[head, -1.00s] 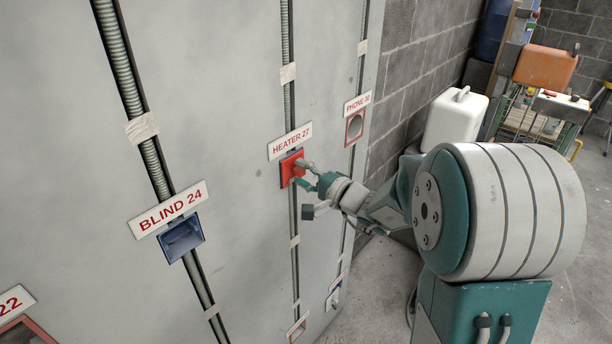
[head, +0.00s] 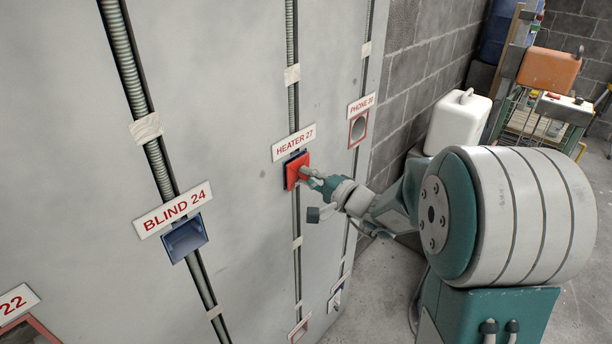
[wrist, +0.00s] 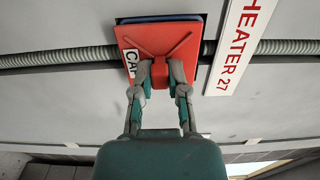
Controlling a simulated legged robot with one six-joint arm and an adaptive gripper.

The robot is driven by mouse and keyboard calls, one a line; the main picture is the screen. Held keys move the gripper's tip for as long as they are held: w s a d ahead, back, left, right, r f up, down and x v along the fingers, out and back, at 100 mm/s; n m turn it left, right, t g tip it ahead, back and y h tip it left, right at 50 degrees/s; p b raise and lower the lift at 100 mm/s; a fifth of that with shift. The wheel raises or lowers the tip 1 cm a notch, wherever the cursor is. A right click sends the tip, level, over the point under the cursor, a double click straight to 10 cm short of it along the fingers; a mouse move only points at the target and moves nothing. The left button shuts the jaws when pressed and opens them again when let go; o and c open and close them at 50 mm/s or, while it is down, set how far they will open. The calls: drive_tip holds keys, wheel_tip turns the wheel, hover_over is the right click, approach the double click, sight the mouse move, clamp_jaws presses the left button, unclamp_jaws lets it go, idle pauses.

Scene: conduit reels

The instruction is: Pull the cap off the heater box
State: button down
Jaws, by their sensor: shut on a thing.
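The red cap (head: 302,170) is at the heater box (head: 287,176), under the label HEATER 27 (head: 294,143). In the head view the cap stands slightly out from the wall, with the dark blue box edge showing behind its left side. In the wrist view the cap (wrist: 161,48) shows raised ribs and a partly covered white CAP sticker, and a blue strip of the box (wrist: 160,18) shows past its far edge. My gripper (head: 308,176) is shut on the cap's middle; the wrist view shows both fingers (wrist: 160,78) closed on it. The box's inside is hidden.
An open blue box (head: 185,238) sits under BLIND 24, and a red-framed round opening (head: 358,128) under PHONE 30. Conduits (head: 128,75) run down the panel. A white canister (head: 458,120) and a cart (head: 540,120) stand at the right by the block wall.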

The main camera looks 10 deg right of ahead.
drive_tip(key=shift+s+d, duration=0.45)
drive_tip(key=shift+s, duration=0.15)
idle(0.6)
drive_tip(key=shift+v, duration=2.45)
